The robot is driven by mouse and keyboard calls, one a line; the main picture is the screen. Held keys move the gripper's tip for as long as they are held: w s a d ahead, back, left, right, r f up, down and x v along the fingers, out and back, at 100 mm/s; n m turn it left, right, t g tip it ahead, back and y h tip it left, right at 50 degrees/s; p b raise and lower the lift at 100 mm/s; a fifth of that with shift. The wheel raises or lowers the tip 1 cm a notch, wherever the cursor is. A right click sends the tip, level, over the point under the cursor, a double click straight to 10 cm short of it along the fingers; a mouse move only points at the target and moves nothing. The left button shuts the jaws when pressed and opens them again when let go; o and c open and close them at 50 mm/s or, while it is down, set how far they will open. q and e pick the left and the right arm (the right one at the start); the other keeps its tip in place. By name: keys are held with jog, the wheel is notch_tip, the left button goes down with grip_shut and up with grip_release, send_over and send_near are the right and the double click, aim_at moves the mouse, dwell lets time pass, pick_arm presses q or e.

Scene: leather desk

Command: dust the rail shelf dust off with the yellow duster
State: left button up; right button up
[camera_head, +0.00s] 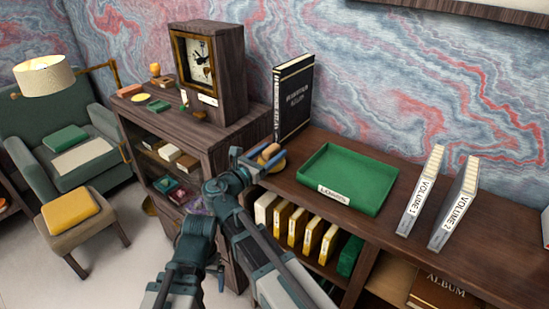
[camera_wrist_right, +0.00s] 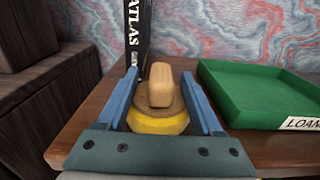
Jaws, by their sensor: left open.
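The yellow duster (camera_wrist_right: 158,122) has a round yellow pad and a pale wooden handle (camera_wrist_right: 160,84). It lies on the brown wooden top, left of the green tray, and also shows in the head view (camera_head: 275,164). My right gripper (camera_head: 255,160) is at the duster. In the right wrist view its fingers (camera_wrist_right: 160,78) are open on both sides of the handle, with gaps. My left gripper (camera_head: 217,274) is open and low in front of the cabinet, partly hidden by the arms. A wooden wall shelf (camera_head: 470,10) is cut off at the top right; I see no clear dust.
The green tray (camera_head: 325,205) sits right of the duster. A black atlas (camera_head: 292,98) stands behind it. Two volumes (camera_head: 424,190) stand further right. A clock (camera_head: 205,70) tops the cabinet at left. Bare wood lies between tray and volumes.

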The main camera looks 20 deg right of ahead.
jog(key=shift+d, duration=0.15)
grip_shut()
jog(key=shift+r, duration=0.1)
